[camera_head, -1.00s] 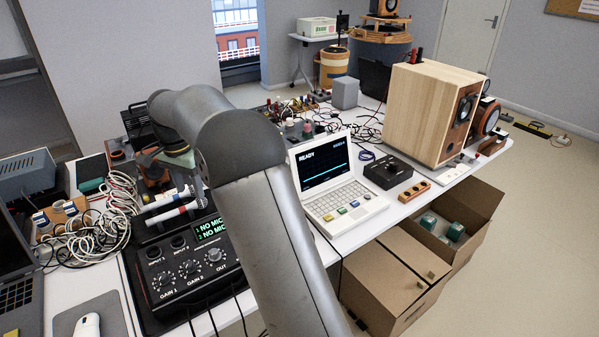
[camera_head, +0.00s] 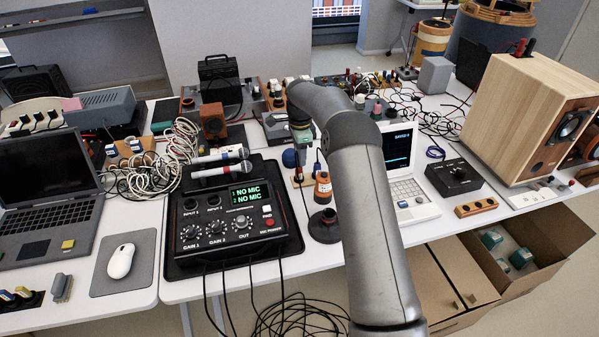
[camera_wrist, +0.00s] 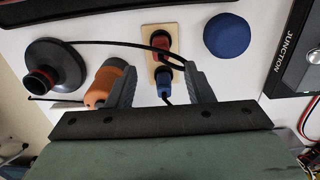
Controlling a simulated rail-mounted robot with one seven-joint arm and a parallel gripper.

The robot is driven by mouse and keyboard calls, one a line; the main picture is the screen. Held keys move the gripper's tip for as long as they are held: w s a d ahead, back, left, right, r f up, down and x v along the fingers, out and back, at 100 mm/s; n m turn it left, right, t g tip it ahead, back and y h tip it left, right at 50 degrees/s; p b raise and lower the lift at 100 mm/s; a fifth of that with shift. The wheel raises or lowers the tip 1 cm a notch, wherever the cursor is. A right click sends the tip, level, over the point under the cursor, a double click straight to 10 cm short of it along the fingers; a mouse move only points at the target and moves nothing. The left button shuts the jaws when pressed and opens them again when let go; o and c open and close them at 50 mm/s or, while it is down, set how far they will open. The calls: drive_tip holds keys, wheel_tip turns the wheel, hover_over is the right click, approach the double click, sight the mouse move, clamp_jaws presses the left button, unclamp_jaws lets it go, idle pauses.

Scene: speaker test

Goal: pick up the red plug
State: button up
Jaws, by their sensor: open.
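In the wrist view the red plug (camera_wrist: 161,41) sits upright in a small wooden socket block (camera_wrist: 152,72), with a black cable running to it. A blue plug (camera_wrist: 164,76) is in the same block, nearer my gripper. My gripper (camera_wrist: 160,70) is open and empty. Its two dark fingers stand either side of the block, roughly level with the blue plug in the picture. In the head view my gripper (camera_head: 301,148) points down beside the mixer, above the block. The plugs are small and partly hidden there.
A blue ball (camera_wrist: 226,34) is at the right. The mixer (camera_head: 235,225) stands left of my gripper, the laptop (camera_head: 408,190) right of it.

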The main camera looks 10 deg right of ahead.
sight(299, 168)
drive_tip(key=shift+a+f+p, duration=0.15)
drive_tip(key=shift+f+p, duration=0.65)
drive_tip(key=shift+f, duration=2.7)
clamp_jaws()
